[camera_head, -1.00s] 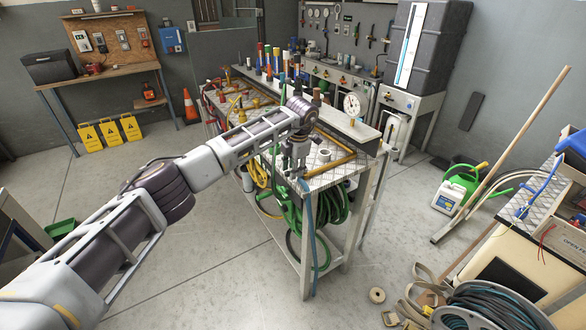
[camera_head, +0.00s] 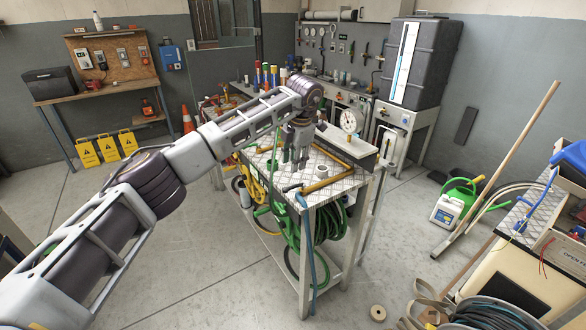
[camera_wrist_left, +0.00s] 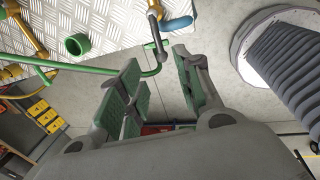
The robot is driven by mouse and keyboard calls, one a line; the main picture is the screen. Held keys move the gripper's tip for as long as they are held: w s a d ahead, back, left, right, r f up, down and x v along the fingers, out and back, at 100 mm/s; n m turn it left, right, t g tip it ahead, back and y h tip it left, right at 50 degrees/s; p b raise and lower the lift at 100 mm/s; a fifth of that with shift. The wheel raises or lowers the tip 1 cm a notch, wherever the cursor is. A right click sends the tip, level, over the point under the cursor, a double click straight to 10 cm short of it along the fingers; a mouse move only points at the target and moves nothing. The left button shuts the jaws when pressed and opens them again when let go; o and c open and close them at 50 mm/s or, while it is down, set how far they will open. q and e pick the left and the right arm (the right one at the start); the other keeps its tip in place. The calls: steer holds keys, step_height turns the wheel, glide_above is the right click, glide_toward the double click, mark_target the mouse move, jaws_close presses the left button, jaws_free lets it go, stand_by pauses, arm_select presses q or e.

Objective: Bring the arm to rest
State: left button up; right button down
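My left gripper (camera_head: 296,152) hangs pointing down above the checkered metal top of the workbench cart (camera_head: 345,186) in the head view. In the left wrist view its green-padded fingers (camera_wrist_left: 160,92) are apart, with nothing between them. A blue-handled valve (camera_head: 301,200) with a hose hanging down is at the cart's front corner. My right gripper is not seen in any view.
Green hose coils (camera_head: 330,222) hang under the cart top. A pressure gauge (camera_head: 351,120) and yellow pipes stand behind the gripper. A hose reel (camera_head: 490,315) and a side bench are at the right.

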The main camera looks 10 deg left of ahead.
arm_select(q)
steer(key=shift+s+r, duration=0.1)
steer(key=shift+r, duration=0.3)
